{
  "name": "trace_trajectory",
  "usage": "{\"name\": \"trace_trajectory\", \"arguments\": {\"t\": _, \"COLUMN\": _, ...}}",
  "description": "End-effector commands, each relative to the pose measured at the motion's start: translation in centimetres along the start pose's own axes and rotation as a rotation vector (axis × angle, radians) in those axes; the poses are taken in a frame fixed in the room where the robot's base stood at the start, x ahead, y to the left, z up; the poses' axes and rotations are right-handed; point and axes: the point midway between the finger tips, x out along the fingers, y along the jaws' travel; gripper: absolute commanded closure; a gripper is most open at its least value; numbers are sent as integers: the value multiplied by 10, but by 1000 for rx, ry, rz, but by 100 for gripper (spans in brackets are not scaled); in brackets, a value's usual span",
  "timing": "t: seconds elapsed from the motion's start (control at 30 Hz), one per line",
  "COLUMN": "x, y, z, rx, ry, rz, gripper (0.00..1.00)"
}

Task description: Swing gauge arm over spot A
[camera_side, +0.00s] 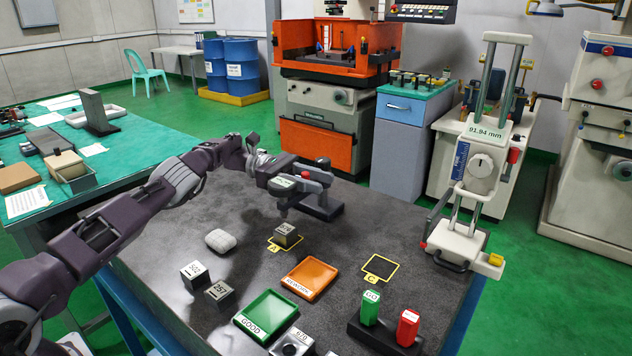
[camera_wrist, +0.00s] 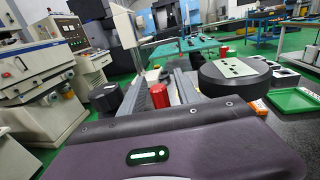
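My gripper (camera_side: 283,172) is at the gauge. In the wrist view, a red cylinder (camera_wrist: 158,95) shows between my gripper's fingers (camera_wrist: 165,92), beside a round dark gauge head (camera_wrist: 235,72). Whether the fingers grip it is unclear.
Left of spot A are a pale rounded lump (camera_side: 220,241) and numbered blocks (camera_side: 195,275). An orange tray (camera_side: 310,279), a green tray (camera_side: 266,316), and green (camera_side: 370,307) and red (camera_side: 408,327) markers stand in front. Spot C (camera_side: 380,268) is empty. A height gauge (camera_side: 460,240) stands right.

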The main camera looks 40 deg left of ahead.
Motion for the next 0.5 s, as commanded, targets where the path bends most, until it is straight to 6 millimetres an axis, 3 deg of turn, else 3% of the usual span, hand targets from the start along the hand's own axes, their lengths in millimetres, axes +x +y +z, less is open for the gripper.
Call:
{"name": "trace_trajectory", "arguments": {"t": 0.17, "x": -17, "y": 0, "z": -1, "rx": 1, "ry": 1, "rz": 3, "gripper": 61}}
{"name": "trace_trajectory", "arguments": {"t": 0.5, "x": -30, "y": -2, "z": -2, "rx": -4, "ry": 2, "rz": -1, "gripper": 61}}
